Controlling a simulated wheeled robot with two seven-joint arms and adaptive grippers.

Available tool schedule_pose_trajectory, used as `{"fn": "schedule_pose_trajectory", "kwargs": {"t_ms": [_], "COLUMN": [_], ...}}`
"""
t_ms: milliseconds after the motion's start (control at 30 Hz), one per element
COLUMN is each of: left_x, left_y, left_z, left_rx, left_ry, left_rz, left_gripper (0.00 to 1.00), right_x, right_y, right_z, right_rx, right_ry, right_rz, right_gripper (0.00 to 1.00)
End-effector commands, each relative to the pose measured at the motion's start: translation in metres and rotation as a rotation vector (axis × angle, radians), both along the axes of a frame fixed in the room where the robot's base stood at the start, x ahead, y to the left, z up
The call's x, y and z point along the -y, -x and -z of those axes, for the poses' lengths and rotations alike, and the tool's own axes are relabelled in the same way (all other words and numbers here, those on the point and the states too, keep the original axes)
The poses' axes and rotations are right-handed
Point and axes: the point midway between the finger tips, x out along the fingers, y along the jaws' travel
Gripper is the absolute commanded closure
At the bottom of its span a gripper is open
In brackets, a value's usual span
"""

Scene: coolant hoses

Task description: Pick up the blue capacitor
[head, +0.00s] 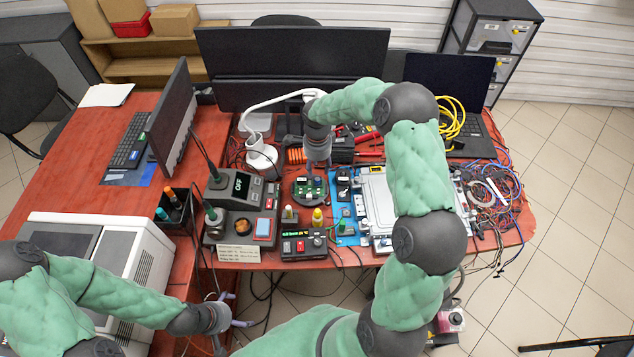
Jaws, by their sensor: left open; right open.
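I cannot make out the blue capacitor for certain at this size. A green circuit board (309,188) with small parts sits on a dark round holder in the middle of the table. My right gripper (318,165) points down just above and behind this board. It is open; its fingers are small here and its wrist hides part of what lies behind. I see nothing held in it. My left gripper (236,310) is open and empty, low in front of the table's front edge, far from the board.
A soldering station (241,188) stands left of the board, with small bottles (317,217) and a small display unit (304,246) in front. A blue mat (347,236) and a silver case (374,205) lie right. A white lamp (260,152) stands behind. Tangled wires (492,190) lie far right.

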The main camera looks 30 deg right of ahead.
Motion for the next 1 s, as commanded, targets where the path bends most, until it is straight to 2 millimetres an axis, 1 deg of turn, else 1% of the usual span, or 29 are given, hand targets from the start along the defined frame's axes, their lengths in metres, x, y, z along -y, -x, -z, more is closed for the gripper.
{"fn": "schedule_pose_trajectory", "kwargs": {"t_ms": [33, 267, 533, 633, 800, 833, 933, 967, 1000], "left_x": [0.0, 0.0, 0.0, 0.0, 0.0, 0.0, 0.0, 0.0, 0.0], "left_y": [0.0, 0.0, 0.0, 0.0, 0.0, 0.0, 0.0, 0.0, 0.0], "left_z": [0.002, 0.006, 0.016, 0.016, 0.015, 0.015, 0.015, 0.015, 0.015], "left_rx": [0.0, 0.0, 0.0, 0.0, 0.0, 0.0, 0.0, 0.0, 0.0], "left_ry": [0.0, 0.0, 0.0, 0.0, 0.0, 0.0, 0.0, 0.0, 0.0], "left_rz": [0.0, 0.0, 0.0, 0.0, 0.0, 0.0, 0.0, 0.0, 0.0], "left_gripper": [0.0, 0.0, 0.0, 0.0, 0.0, 0.0, 0.0, 0.0, 0.0], "right_x": [0.0, 0.0, 0.001, 0.001, 0.001, 0.001, 0.001, 0.001, 0.001], "right_y": [0.0, 0.0, 0.001, 0.001, 0.001, 0.001, 0.001, 0.001, 0.001], "right_z": [0.007, 0.021, 0.058, 0.063, 0.062, 0.062, 0.062, 0.062, 0.062], "right_rx": [-0.001, 0.0, -0.001, 0.001, 0.002, 0.002, 0.002, 0.002, 0.002], "right_ry": [0.0, 0.0, 0.0, -0.001, 0.0, 0.0, 0.0, 0.0, 0.0], "right_rz": [0.001, 0.0, 0.0, 0.0, 0.0, 0.0, -0.001, -0.001, -0.001], "right_gripper": [0.53, 0.53, 0.53, 0.53, 0.53, 0.56, 0.84, 0.92, 0.97]}}
